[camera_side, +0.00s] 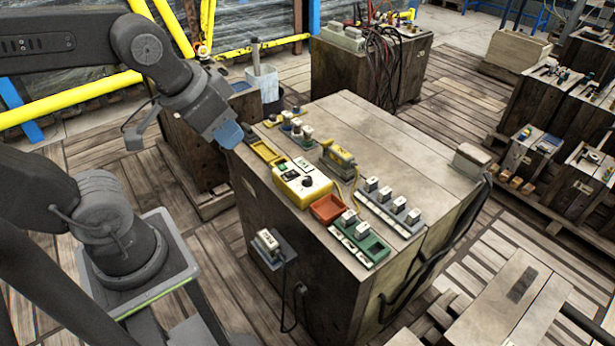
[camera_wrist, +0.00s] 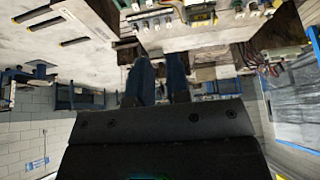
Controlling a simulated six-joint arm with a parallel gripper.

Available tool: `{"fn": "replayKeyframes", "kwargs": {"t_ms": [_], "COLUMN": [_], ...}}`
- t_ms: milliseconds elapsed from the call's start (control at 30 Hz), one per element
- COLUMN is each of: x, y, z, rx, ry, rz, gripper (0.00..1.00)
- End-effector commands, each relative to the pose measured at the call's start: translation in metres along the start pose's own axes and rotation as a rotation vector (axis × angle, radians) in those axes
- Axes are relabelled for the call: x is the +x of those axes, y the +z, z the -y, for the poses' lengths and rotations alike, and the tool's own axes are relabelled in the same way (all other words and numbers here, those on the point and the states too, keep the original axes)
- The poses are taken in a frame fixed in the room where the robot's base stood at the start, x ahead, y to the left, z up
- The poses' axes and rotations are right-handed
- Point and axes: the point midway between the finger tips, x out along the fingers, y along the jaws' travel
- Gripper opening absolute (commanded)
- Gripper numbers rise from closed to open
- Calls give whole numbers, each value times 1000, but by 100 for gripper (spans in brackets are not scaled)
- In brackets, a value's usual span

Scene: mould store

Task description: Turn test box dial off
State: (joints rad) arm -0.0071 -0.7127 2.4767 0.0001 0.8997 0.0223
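The yellow test box (camera_side: 300,187) sits on the wooden crate top in the side view, among small switch blocks and trays. A dark round dial (camera_side: 307,181) is on its face; its pointer setting is too small to read. My gripper (camera_side: 229,136) is at the crate's left edge, up and left of the test box and apart from it. In the wrist view my gripper's two dark blue fingers (camera_wrist: 159,80) stand apart with nothing between them. I cannot make out the dial in the wrist view.
A yellow tray (camera_side: 266,151), an orange-red tray (camera_side: 327,208) and a green switch block (camera_side: 360,246) lie near the test box. A grey-topped unit (camera_side: 338,157) with a yellow cable stands behind it. The crate top's far right part (camera_side: 390,135) is mostly bare.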

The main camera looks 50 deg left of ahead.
Motion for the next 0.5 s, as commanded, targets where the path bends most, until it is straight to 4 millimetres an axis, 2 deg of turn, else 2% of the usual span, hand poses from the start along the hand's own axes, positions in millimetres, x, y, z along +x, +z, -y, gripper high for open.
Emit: {"fn": "replayKeyframes", "kwargs": {"t_ms": [33, 167, 267, 400, 500], "x": [4, 20, 40, 76, 108], "y": [-8, -37, -62, -94, -112], "z": [2, 10, 20, 37, 50], "rx": [13, 76, 138, 224, 284], "ry": [-3, -10, -9, 3, 19], "rz": [19, 84, 143, 222, 277], "gripper": [21, 34, 43, 55, 55]}}
